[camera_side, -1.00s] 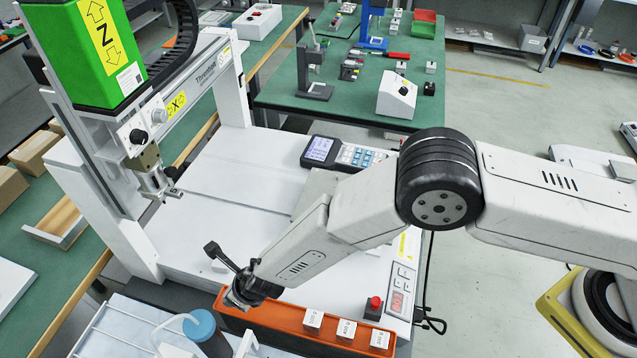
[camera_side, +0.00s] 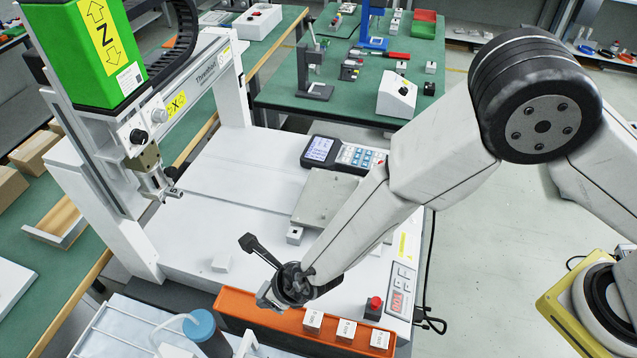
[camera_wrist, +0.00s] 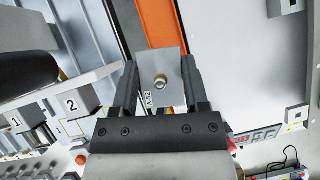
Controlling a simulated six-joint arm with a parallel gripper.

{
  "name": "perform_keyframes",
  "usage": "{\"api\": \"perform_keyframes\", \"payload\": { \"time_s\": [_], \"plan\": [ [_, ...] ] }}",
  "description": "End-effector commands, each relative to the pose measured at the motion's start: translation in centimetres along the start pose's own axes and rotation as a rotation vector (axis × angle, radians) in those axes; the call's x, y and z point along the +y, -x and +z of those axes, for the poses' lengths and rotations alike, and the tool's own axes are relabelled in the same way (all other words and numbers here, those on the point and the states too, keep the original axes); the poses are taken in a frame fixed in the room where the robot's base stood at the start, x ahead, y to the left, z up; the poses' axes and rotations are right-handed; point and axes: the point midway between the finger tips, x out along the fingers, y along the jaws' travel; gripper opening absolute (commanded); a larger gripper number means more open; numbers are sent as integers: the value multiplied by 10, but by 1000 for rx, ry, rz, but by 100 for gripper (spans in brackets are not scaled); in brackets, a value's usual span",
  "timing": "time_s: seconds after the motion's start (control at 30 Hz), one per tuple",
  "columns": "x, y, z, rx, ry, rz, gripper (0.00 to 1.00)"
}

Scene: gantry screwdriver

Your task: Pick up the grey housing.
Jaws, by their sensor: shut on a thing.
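In the side view my gripper (camera_side: 268,302) is over the left part of the orange tray (camera_side: 233,303). Only a grey sliver of the housing (camera_side: 263,297) shows there. The gap beneath it is hard to judge.
Several white labelled blocks (camera_side: 346,330) stand in the tray's right part. A red button (camera_side: 374,303) is beside it. A blue-capped bottle (camera_side: 200,325) stands at front left. A grey plate (camera_side: 325,200) lies on the white machine bed (camera_side: 225,180), which has free room at left.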

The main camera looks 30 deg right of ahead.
Motion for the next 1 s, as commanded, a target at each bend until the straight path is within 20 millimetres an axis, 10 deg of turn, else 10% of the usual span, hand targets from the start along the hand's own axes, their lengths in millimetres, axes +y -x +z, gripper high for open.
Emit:
{"api": "perform_keyframes", "payload": {
  "time_s": [0.4, 1.0],
  "plan": [
    [-5, 39, -25, -1, 0, 0, 0],
    [-6, 45, -30, 0, -1, 0, 0]
  ]
}}
